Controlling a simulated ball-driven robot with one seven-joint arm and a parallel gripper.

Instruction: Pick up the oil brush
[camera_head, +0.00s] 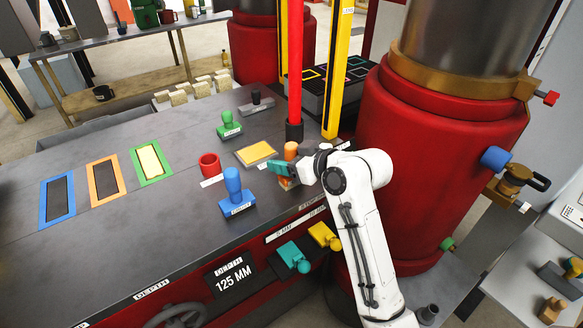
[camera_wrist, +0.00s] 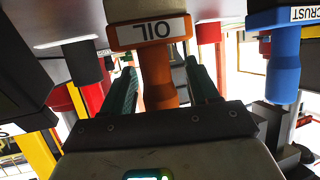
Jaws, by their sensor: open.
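The oil brush (camera_head: 291,148) is an orange block with an upright round handle, standing on the grey bench near its right edge. Its white OIL label shows upside down in the wrist view, on the brush's block (camera_wrist: 118,38). My gripper (camera_head: 282,170) is at the brush and hides part of it in the head view. In the wrist view my gripper (camera_wrist: 162,88) has its two green fingers open, one on each side of the orange handle. Gaps show between the handle and the fingers.
A blue stamp (camera_head: 235,190), red cup (camera_head: 210,166), yellow plate (camera_head: 256,153) and green stamp (camera_head: 229,124) stand nearby. Red (camera_head: 295,70) and yellow (camera_head: 338,65) posts rise just behind. A large red cylinder (camera_head: 430,150) is at right. The bench's front left is clear.

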